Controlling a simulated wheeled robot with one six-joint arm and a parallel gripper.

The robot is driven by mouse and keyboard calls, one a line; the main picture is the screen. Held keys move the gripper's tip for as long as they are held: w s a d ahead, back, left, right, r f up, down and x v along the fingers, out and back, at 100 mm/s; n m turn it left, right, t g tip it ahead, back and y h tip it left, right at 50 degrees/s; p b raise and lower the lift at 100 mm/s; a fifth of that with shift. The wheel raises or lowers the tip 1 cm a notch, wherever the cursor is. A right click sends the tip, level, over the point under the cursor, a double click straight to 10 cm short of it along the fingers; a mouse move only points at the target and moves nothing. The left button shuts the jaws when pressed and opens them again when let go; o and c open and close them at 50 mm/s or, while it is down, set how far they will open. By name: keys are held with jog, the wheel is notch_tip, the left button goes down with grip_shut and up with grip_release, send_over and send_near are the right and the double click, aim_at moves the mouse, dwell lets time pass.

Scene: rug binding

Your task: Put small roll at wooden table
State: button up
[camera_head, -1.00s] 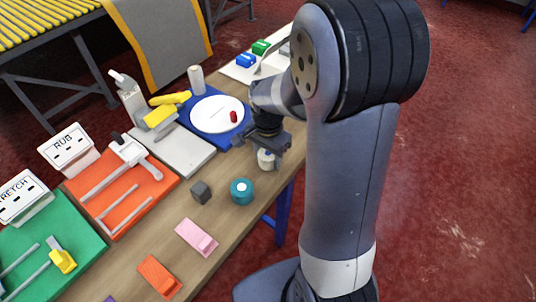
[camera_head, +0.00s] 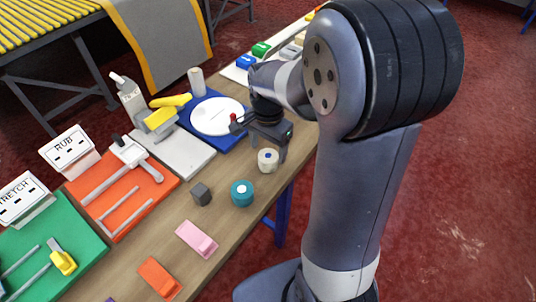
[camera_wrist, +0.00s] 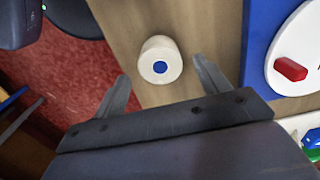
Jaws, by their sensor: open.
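A small cream roll (camera_head: 268,161) with a blue centre stands on the wooden table (camera_head: 222,222), near its right edge. It also shows in the wrist view (camera_wrist: 160,60), between and a little beyond the fingertips. My gripper (camera_head: 268,148) is open and empty beside the roll, on its far side in the head view. In the wrist view both fingers of my gripper (camera_wrist: 161,70) are spread with the roll apart from them. A teal roll (camera_head: 242,193) with a white centre stands nearer on the table.
A blue board with a white disc (camera_head: 212,116) and a red piece (camera_wrist: 290,68) lies beside my gripper. An orange tray (camera_head: 120,190) is at the left.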

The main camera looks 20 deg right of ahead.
aim_at(268, 155)
notch_tip(268, 155, up, 8)
jog(key=shift+f, duration=0.25)
jog(key=shift+c, duration=0.2)
